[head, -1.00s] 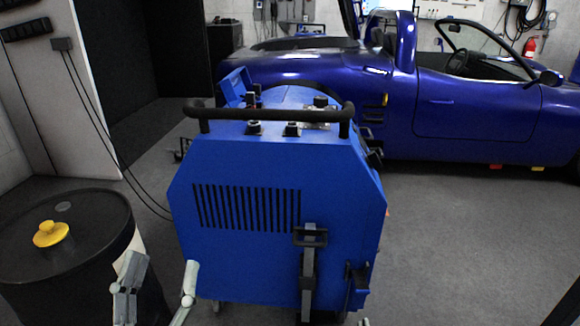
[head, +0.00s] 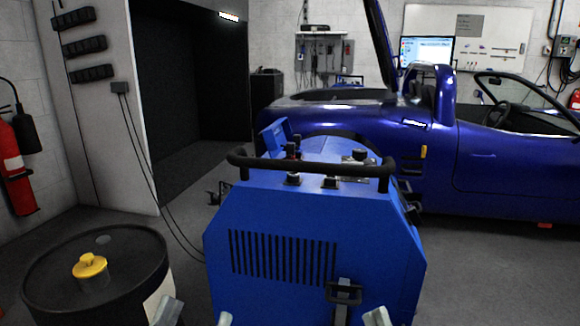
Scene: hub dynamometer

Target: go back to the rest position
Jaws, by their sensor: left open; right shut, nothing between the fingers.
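My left gripper (head: 197,316) shows only as two pale fingertips at the bottom edge, apart with nothing between them. They are in front of the lower left of the blue dynamometer cabinet (head: 225,270). My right gripper (head: 377,316) shows as a small pale tip at the bottom edge, in front of the cabinet's lower right. It is shut with nothing visible in it. The rest of both grippers and the arms is out of frame.
A black drum (head: 45,270) with a yellow cap (head: 90,266) stands left of the cabinet. A black handlebar (head: 310,166) tops the cabinet. A blue car (head: 475,170) stands behind. A fire extinguisher (head: 15,165) hangs at left. Grey floor (head: 490,280) is clear at right.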

